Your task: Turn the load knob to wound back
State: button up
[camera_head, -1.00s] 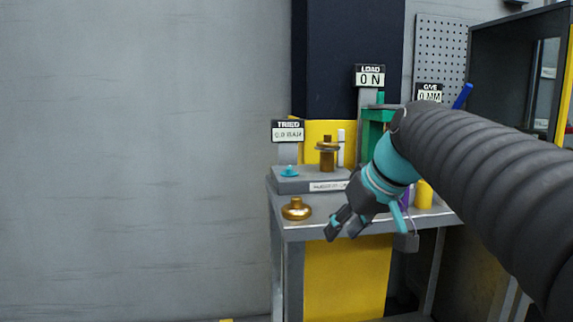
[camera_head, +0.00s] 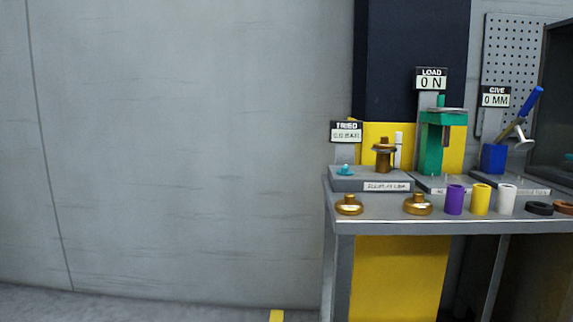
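The green load press (camera_head: 431,143) stands on the workbench at the right, under a LOAD sign (camera_head: 431,78) that reads 0 N. A small green upright piece shows at its top (camera_head: 441,101), with a flat grey-green disc (camera_head: 444,110) just below it. I cannot tell which of these is the load knob, or how far it is turned. My gripper and arm are not in view.
The workbench (camera_head: 470,227) holds brass parts (camera_head: 417,205), purple (camera_head: 454,199), yellow (camera_head: 480,199) and white cylinders, and dark rings (camera_head: 539,208). A TRIED sign (camera_head: 346,132) and GIVE sign (camera_head: 495,97) flank the press. A blue holder (camera_head: 493,158) stands right. Floor at left is clear.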

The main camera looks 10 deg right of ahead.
aim_at(345, 172)
jog(key=u, duration=1.1)
jog(key=i, duration=1.65)
jog(key=z, duration=1.9)
